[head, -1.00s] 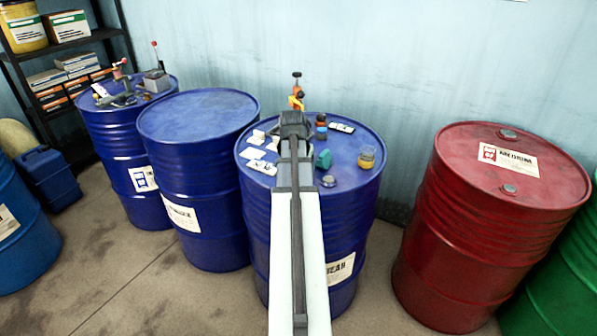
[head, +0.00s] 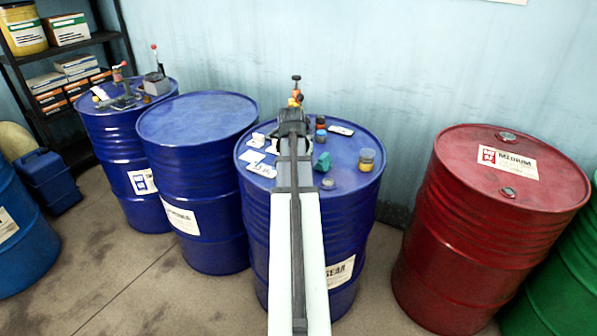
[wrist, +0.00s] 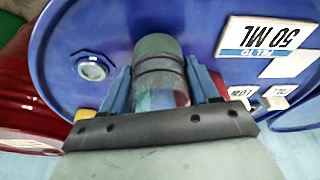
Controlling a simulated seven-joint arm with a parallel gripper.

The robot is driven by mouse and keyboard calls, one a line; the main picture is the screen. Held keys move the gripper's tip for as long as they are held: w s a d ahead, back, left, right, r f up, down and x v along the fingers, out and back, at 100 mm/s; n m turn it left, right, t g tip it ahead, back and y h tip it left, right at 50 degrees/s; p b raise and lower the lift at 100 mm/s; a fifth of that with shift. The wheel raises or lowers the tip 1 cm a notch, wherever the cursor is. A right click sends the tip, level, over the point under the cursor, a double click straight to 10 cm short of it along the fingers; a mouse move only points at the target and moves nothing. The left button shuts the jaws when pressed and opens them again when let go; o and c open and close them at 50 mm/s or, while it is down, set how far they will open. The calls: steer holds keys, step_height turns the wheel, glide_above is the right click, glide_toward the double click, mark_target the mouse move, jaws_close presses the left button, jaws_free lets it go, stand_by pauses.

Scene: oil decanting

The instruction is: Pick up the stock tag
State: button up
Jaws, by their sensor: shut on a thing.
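My gripper (wrist: 160,93) is low over the top of the middle blue drum (head: 347,178). In the wrist view its two blue fingers stand on either side of a grey-green ringed cylinder (wrist: 158,52), with a clear part below it, and are shut on it. In the head view my arm hides the fingers and the cylinder. I cannot tell for sure which thing is the stock tag. A white card marked 50 ML (wrist: 265,48) lies on the drum to the right in the wrist view. Smaller white labelled pieces (wrist: 278,98) are near it.
A teal lump (head: 322,161), a jar of amber liquid (head: 366,160), small bottles (head: 320,132) and a white flat piece (head: 341,130) are on the drum right of my arm. An orange item (head: 296,98) shows beyond it. A red drum (head: 480,230) stands to the right.

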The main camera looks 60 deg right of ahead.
step_height(320, 180, up, 8)
steer(key=shift+r, duration=0.1)
stand_by(0.4)
